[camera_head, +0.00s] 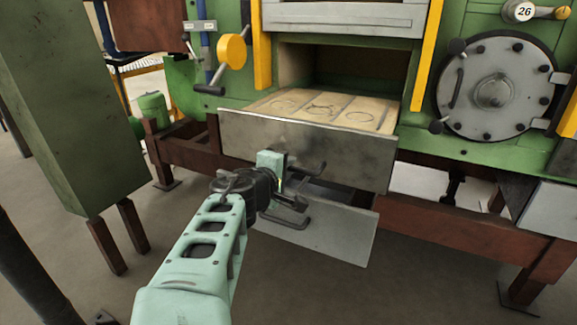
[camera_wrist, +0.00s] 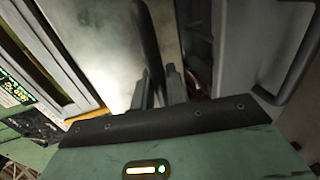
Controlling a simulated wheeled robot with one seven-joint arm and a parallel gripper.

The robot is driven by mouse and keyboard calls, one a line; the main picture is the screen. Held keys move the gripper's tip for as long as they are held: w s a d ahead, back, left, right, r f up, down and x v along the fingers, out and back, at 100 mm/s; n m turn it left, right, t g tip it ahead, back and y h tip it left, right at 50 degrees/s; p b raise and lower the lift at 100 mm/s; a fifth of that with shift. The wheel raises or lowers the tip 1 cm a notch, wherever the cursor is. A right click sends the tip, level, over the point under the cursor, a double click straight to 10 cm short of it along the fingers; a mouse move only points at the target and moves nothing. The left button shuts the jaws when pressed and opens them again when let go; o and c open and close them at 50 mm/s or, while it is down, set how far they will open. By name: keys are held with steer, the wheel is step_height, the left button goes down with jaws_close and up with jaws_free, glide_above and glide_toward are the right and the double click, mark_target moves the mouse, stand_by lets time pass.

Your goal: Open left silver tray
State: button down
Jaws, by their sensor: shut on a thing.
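The upper silver front panel (camera_head: 340,160) stands out from the furnace, below its opening. A lower silver tray front (camera_head: 330,238) also stands out beneath it, with a dark gap between the two. My gripper (camera_head: 293,196) is in front of these panels. It is shut on a dark handle bar (camera_wrist: 148,40), which seems to belong to the upper panel. In the wrist view the bar runs beside a silver face (camera_wrist: 95,35). A second grey panel with a curved handle (camera_wrist: 300,70) is to the right, apart from my fingers. The lower tray's handle (camera_head: 285,221) is below my gripper.
A pale slab surface (camera_head: 325,108) lies behind the upper panel. Another silver front (camera_head: 548,208) is at lower right. A round hatch (camera_head: 495,88) is above it. A green post (camera_head: 70,110) stands at left. Brown frame beams (camera_head: 440,215) run below. Floor in front is clear.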

steer(key=c, duration=1.5)
jaws_free()
